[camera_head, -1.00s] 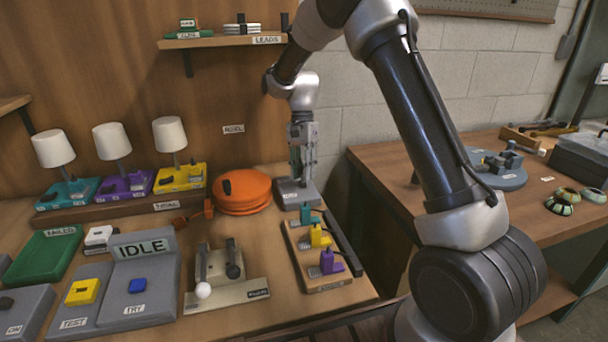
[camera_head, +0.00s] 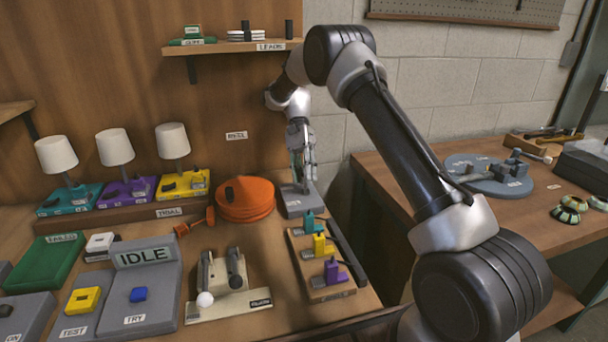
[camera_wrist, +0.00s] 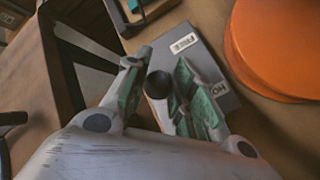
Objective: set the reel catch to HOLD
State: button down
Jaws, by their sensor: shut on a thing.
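The reel catch is a grey box (camera_head: 297,207) on the bench, just right of the orange reel (camera_head: 245,199). In the wrist view its grey top (camera_wrist: 200,58) carries a white label and, at the edge nearer the reel, a partly covered label whose visible letters read "HO". A lever with a dark round end (camera_wrist: 159,84) and a pale shaft stands up from it. My gripper (camera_head: 304,178) is over the box. In the wrist view its green-padded fingers (camera_wrist: 156,92) are shut on the lever, one on each side. The lever's foot is hidden, so I cannot tell its exact setting.
A wooden rack (camera_head: 331,285) with teal, yellow and purple pieces stands close in front of the catch. The orange reel is close on the left. A shelf (camera_head: 225,46) is above, left of my arm. A second table (camera_head: 400,205) is at right.

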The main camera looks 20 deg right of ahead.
jog(key=shift+s+d+f, duration=0.1)
jog(key=shift+s, duration=0.05)
jog(key=c, duration=1.2)
grip_release()
